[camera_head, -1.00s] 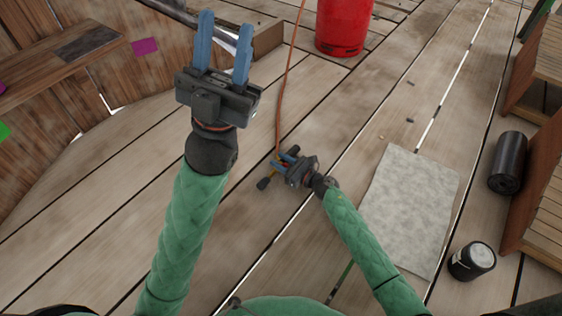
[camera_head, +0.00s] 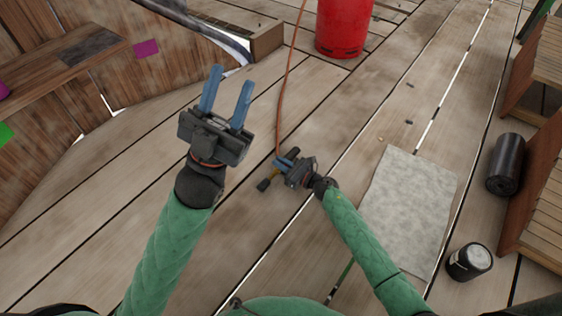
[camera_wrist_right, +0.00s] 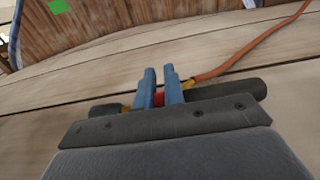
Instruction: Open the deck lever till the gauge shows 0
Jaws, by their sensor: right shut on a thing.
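A small dark fitting with yellow and red parts (camera_head: 264,184) lies at deck level at the lower end of an orange hose (camera_head: 279,110). My right gripper (camera_head: 285,163) is at this fitting. In the right wrist view, the blue fingers (camera_wrist_right: 163,85) are closed around its red part (camera_wrist_right: 158,99), with dark bar-like ends (camera_wrist_right: 245,90) on both sides. My left gripper (camera_head: 226,97) is raised over the deck, its blue fingers apart and empty. I cannot make out a gauge or its reading, and cannot tell which part is the lever.
A red canister (camera_head: 343,28) stands at the back, near the hose. A grey mat (camera_head: 408,210) lies to the right. A black roll (camera_head: 505,164) and a dark can (camera_head: 469,262) stand near wooden steps (camera_head: 540,85). A wooden bench (camera_head: 65,55) is at left. Planks between are clear.

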